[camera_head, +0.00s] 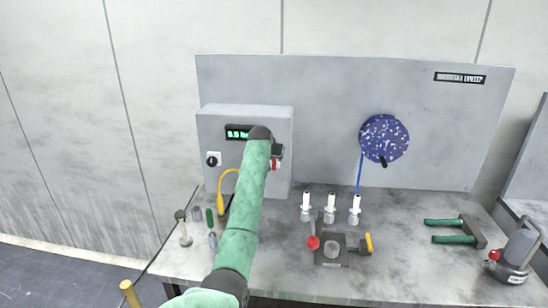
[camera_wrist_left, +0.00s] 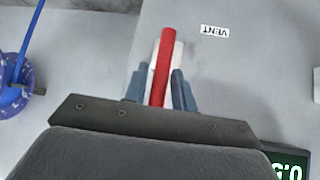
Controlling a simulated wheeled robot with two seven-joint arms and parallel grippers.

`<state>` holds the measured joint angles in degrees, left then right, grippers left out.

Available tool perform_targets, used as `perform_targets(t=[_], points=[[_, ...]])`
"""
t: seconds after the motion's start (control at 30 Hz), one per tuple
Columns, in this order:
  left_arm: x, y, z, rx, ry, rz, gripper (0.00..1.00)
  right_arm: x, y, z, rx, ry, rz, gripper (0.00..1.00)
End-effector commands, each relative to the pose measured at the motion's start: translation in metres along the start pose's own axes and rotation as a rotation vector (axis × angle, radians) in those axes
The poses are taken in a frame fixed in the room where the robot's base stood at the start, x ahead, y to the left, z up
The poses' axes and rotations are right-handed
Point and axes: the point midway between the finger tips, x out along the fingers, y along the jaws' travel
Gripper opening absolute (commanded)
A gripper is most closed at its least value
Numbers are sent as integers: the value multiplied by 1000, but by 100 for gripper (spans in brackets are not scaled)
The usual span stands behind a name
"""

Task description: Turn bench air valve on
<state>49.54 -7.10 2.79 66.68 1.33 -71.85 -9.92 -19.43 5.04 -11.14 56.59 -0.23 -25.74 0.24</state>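The bench air valve's red lever (camera_wrist_left: 164,65) shows in the left wrist view in front of a white plate, near a label reading VENT. It is also in the head view (camera_head: 275,164), on the front right of the grey control box (camera_head: 215,135), partly hidden by my arm. My left gripper (camera_wrist_left: 158,88) is at the lever, with one blue-grey finger on each side of it. The fingers are close to the lever, but I cannot tell whether they press on it. The left gripper shows in the head view (camera_head: 277,152). My right gripper is not in view.
The box has a green display (camera_head: 237,132) and a black knob (camera_head: 212,160). A blue speckled disc (camera_head: 384,138) hangs on the back panel.

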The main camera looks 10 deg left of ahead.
Motion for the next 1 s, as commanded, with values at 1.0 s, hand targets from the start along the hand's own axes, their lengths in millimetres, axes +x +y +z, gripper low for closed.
perform_targets(t=[1.0], points=[[-71, -1, 0, 0, 2, -1, 37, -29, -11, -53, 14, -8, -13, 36]])
